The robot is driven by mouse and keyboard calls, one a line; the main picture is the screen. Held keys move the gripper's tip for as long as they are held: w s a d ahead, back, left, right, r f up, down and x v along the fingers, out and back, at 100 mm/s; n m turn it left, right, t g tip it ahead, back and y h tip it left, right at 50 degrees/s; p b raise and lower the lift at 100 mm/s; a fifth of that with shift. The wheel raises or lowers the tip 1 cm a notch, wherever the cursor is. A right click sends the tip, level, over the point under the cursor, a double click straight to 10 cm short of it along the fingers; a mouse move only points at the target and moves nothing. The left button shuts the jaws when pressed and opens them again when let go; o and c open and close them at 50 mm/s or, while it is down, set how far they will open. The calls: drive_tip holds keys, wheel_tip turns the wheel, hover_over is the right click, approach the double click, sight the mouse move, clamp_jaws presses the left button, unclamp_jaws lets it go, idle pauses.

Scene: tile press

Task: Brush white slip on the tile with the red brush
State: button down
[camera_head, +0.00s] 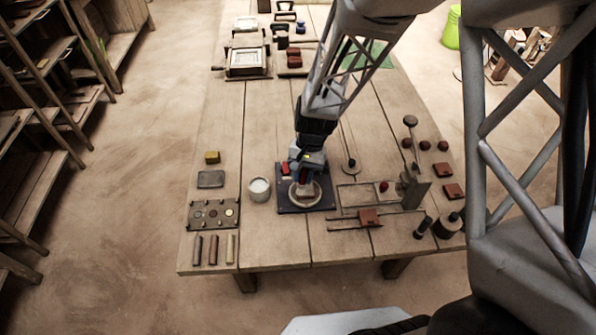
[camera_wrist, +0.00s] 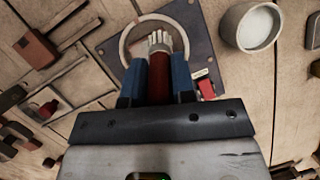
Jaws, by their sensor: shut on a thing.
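My gripper (camera_head: 305,176) is over the dark blue board (camera_head: 286,206) at the middle of the table. In the wrist view its blue fingers (camera_wrist: 160,78) are shut on the dark red handle of the brush (camera_wrist: 158,58). The pale bristles (camera_wrist: 159,40) point away from me, over the ring (camera_wrist: 126,36) on the board. I cannot tell whether they touch anything. The gripper and brush hide part of the ring's inside, so a tile there is not clear. A pale cup (camera_head: 260,193) with white slip stands just left of the board; it also shows in the wrist view (camera_wrist: 233,37).
A small red block (camera_wrist: 206,88) lies on the board beside the fingers. Right of it stands a press (camera_head: 413,190) with a red-brown tile (camera_head: 369,216) near its rails. More red tiles (camera_head: 454,191) lie at the right edge. A stamp tray (camera_head: 213,226) is at left.

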drive_tip(key=shift+d, duration=2.25)
drive_tip(key=shift+a, duration=3.1)
drive_tip(key=shift+a+r, duration=0.1)
drive_tip(key=shift+r, duration=0.1)
wheel_tip(320, 180, up, 8)
drive_tip(key=shift+f, duration=0.15)
drive_tip(key=shift+s, duration=0.1)
